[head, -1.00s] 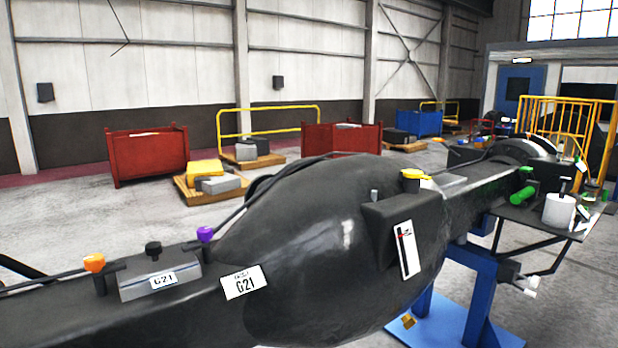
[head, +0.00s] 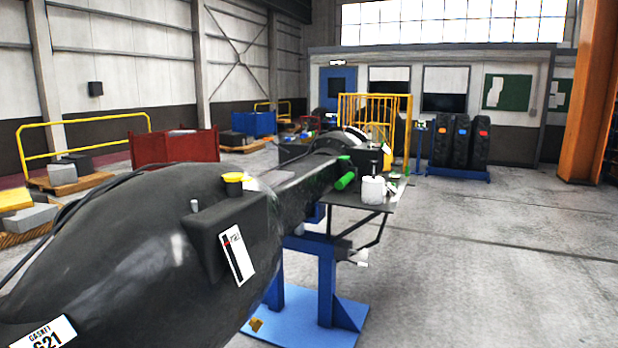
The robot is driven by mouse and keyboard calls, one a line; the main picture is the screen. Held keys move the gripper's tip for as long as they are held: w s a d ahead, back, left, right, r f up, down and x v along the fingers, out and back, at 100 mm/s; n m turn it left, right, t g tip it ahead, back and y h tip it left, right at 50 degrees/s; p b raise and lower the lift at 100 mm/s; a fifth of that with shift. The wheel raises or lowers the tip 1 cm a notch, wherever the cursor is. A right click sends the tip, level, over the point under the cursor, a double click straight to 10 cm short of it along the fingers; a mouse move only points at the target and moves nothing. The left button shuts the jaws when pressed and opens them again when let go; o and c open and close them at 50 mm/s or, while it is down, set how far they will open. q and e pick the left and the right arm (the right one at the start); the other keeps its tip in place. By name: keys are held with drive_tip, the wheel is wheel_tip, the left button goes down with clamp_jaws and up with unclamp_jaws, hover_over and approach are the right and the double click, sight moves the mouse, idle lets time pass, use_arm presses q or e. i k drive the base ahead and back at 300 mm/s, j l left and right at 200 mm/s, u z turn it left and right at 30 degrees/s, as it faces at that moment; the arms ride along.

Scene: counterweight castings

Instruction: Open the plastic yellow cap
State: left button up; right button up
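The yellow cap (head: 233,183) sits on top of a dark block (head: 236,222) on the far side of the large black casting (head: 130,250). It looks like a wide disc over a narrower yellow neck, and it appears seated there. A small grey peg (head: 194,206) stands left of it, and a white tag with a dark strip (head: 237,256) is on the block's face below. Neither of my grippers is in view.
A small shelf (head: 352,194) with a white pot (head: 373,190) juts out beyond the casting, near a green cylinder (head: 345,181). A blue stand (head: 325,285) supports the casting. Open grey floor (head: 480,270) lies to the right.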

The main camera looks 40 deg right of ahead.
sight(230, 176)
drive_tip(key=z, duration=0.8)
drive_tip(key=i+l, duration=0.15)
drive_tip(key=l, duration=0.2)
drive_tip(key=i+l, duration=0.1)
drive_tip(key=l, duration=0.25)
drive_tip(key=i+l, duration=0.15)
drive_tip(key=l, duration=0.2)
drive_tip(key=i+l, duration=0.1)
drive_tip(key=l, duration=0.2)
